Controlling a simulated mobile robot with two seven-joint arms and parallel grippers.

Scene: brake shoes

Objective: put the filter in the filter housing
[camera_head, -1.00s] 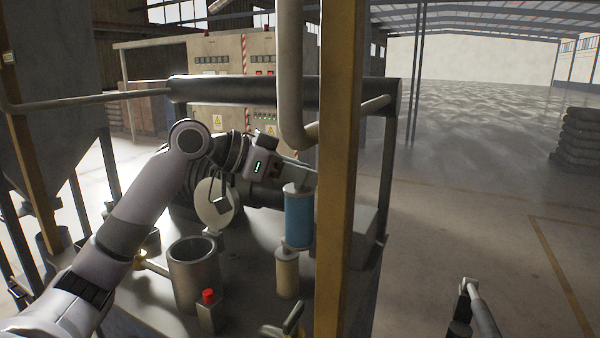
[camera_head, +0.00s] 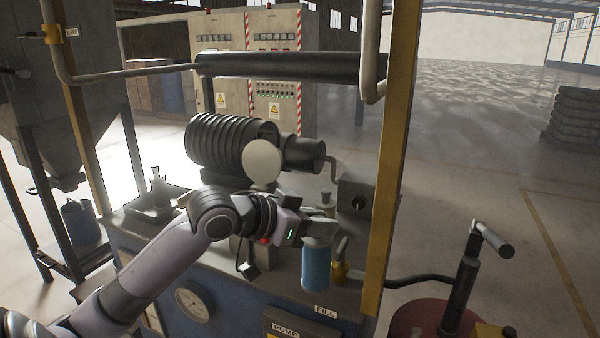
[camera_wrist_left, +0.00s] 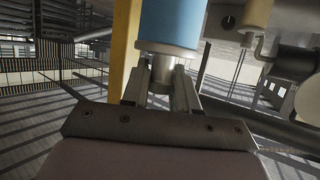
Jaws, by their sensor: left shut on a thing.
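The filter, a blue cylinder with pale ends (camera_head: 316,266), is held upright by its top in my left gripper (camera_head: 314,226), over the bench's front right part. My left gripper is shut on it. In the left wrist view the filter (camera_wrist_left: 172,22) sticks out beyond the fingertips (camera_wrist_left: 160,76), its pale end between them. A grey open cylinder, apparently the filter housing, shows in the earlier head view. Now it is mostly or wholly hidden behind my left arm, so I cannot see into it. My right gripper is not in view.
A yellow post (camera_head: 392,160) stands close right of the filter. A brass fitting (camera_head: 340,271) is beside the filter. A black ribbed motor (camera_head: 215,145) and a pale disc (camera_head: 262,161) are behind my arm. A red drum (camera_head: 420,318) with a hand pump stands right of the bench.

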